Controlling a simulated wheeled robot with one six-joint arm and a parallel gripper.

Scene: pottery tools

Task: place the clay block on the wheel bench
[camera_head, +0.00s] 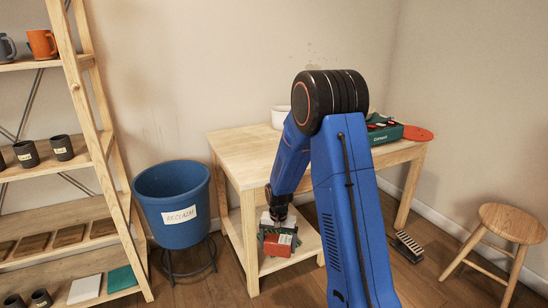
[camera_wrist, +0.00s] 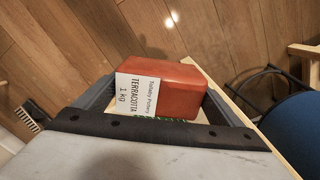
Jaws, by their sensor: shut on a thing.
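The clay block (camera_wrist: 170,85) is a red-brown brick with a white label reading "Terracotta 1 kg". My gripper (camera_wrist: 160,98) is shut on it, with a dark jaw at each side. In the head view my gripper (camera_head: 279,232) points down, low in front of the bench, and the block (camera_head: 278,246) shows below the tabletop's height. The wooden bench (camera_head: 240,152) has a pale top and a lower shelf (camera_head: 306,240). I cannot tell whether the block is over that shelf or in front of it. My arm hides part of the bench.
A blue reclaim bin (camera_head: 174,212) stands left, by a shelf rack (camera_head: 92,120). A stool (camera_head: 511,223) and a brush (camera_head: 407,246) are right.

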